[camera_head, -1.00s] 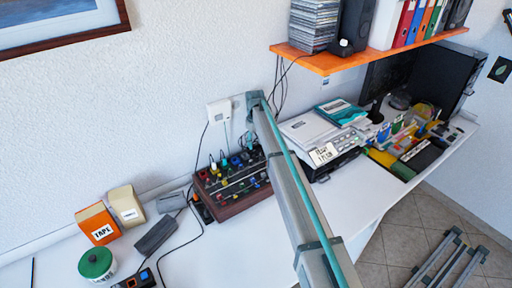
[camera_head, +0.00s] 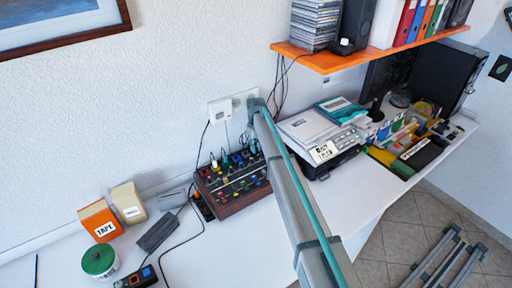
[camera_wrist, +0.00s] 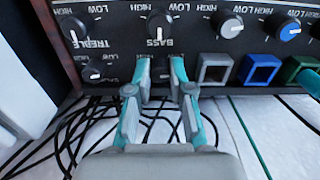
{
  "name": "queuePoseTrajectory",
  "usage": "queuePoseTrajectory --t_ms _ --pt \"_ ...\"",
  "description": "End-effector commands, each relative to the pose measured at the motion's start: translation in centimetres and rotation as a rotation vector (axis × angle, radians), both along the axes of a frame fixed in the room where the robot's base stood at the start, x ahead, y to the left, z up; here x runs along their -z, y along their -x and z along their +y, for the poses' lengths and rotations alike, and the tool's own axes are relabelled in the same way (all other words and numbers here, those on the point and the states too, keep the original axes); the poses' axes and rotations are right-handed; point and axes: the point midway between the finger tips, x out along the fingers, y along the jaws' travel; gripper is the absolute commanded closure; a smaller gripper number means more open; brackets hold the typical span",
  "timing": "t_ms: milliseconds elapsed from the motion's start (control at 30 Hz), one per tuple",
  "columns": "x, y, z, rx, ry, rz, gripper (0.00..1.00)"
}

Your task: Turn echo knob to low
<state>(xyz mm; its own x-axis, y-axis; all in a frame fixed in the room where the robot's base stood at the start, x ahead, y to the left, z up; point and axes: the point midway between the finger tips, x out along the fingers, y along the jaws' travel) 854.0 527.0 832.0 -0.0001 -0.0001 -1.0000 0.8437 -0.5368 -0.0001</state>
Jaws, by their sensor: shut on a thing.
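The control box (camera_head: 232,205) is a dark panel with wooden sides, knobs and coloured buttons, standing on the white desk against the wall. In the wrist view, my gripper (camera_wrist: 160,68) has its teal fingertips at the lower row, shut on a small dark knob (camera_wrist: 160,75) below the BASS knob (camera_wrist: 159,27). The label of the gripped knob is mostly hidden by the fingers, so I cannot read it as echo. Its pointer direction is unclear.
Left of the gripped knob is another dark knob (camera_wrist: 95,73), below the TREBLE knob (camera_wrist: 73,28). Grey (camera_wrist: 215,68) and blue (camera_wrist: 259,69) square buttons are close on the right. Black cables (camera_wrist: 85,125) hang below the panel. A printer (camera_head: 315,135) stands right of the box.

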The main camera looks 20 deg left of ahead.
Motion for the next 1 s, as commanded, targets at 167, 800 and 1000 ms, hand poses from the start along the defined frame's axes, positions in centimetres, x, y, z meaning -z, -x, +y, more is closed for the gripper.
queuePoseTrajectory --t_ms 167,800,1000 --pt "0.07 0.00 0.00 -0.025 0.000 0.000 1.00" --pt "-0.07 -0.02 0.01 -0.140 0.000 0.000 0.56" --pt "-0.04 -0.01 0.00 -0.139 0.000 0.000 0.54"
